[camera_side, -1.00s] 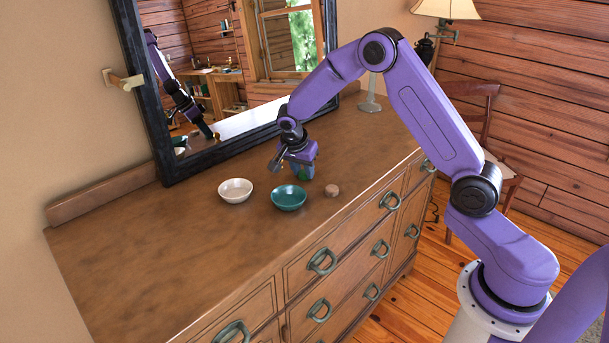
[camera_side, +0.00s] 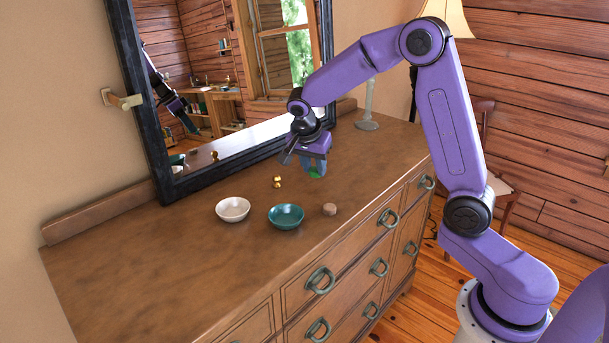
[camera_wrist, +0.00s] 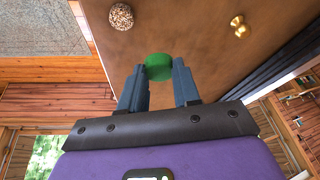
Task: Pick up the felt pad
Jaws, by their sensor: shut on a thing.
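The felt pad looks like a small green round piece; it shows in the wrist view (camera_wrist: 158,66) between the two fingertips. My gripper (camera_wrist: 160,76) is shut on it. In the side view my gripper (camera_side: 313,166) points down above the dresser top, and a bit of the green pad (camera_side: 316,174) shows at the fingertips. The pad appears held clear of the wood; the fingers partly cover it.
A white bowl (camera_side: 233,208) and a teal bowl (camera_side: 286,216) stand on the wooden dresser top (camera_side: 150,250). A small cork-like disc (camera_side: 329,209) lies right of the teal bowl. A brass knob (camera_side: 277,182) stands behind the bowls. A dark-framed mirror (camera_side: 230,90) leans at the back.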

